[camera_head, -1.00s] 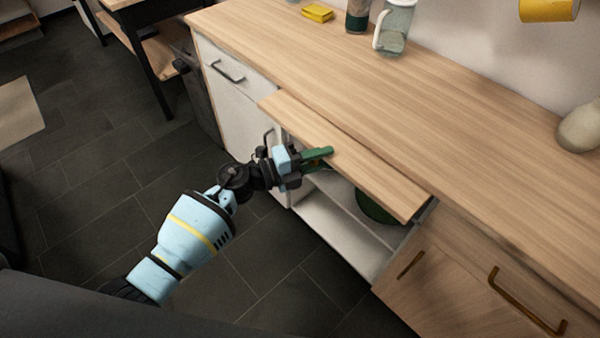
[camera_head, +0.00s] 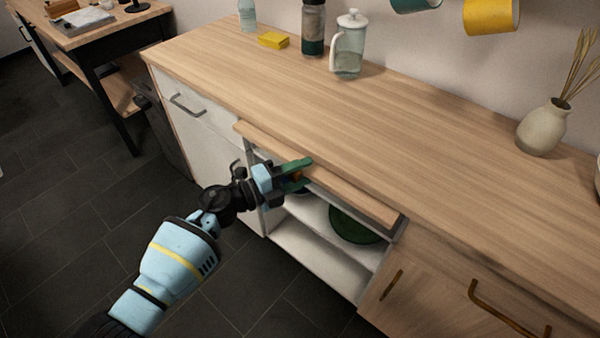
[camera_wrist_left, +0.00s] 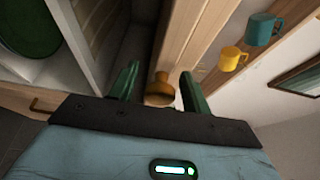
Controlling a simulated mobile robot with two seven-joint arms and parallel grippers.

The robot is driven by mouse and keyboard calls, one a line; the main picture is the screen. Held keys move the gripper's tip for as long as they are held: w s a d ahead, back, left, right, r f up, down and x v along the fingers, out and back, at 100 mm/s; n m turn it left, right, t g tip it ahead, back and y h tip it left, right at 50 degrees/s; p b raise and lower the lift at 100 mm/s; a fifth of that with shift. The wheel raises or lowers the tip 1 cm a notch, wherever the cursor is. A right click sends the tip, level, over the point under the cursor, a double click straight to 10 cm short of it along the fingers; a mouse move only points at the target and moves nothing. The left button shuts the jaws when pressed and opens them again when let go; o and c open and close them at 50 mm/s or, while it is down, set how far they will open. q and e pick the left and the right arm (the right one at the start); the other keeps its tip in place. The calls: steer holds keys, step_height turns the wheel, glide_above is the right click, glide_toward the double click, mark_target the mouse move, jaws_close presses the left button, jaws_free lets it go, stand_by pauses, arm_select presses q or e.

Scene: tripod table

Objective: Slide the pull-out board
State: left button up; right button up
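The pull-out board (camera_head: 340,192) is a light wooden slab under the worktop, its front part sticking out a little over an open cabinet bay. A round brown knob (camera_wrist_left: 160,92) sits on its front edge. My left gripper (camera_head: 302,172) is at that front edge. In the left wrist view its green fingers (camera_wrist_left: 159,72) are spread on either side of the knob, with a gap on each side. In the head view the fingers mostly hide the knob. My right gripper is not in view.
The worktop (camera_head: 300,95) above holds a yellow sponge (camera_head: 273,40), a dark bottle (camera_head: 313,28), a glass jug (camera_head: 348,50) and a vase (camera_head: 545,128). A green round pot (camera_head: 352,226) stands in the bay below. Dark floor is free at the left.

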arm_select(q)
steer(key=v, duration=0.7)
steer(key=shift+s+a, duration=0.2)
steer(key=shift+a, duration=0.15)
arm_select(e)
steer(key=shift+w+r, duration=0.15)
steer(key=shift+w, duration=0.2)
arm_select(q)
steer(key=shift+r, duration=0.1)
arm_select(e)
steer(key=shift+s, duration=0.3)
arm_select(q)
steer(key=shift+s+r+n, duration=0.1)
steer(key=shift+r+n, duration=0.2)
steer(key=shift+n, duration=0.2)
steer(key=n+t+y+p, duration=0.2)
steer(key=n+t+y, duration=0.3)
steer(key=n, duration=1.6)
glide_toward(291, 178)
steer(key=shift+x, duration=4.15)
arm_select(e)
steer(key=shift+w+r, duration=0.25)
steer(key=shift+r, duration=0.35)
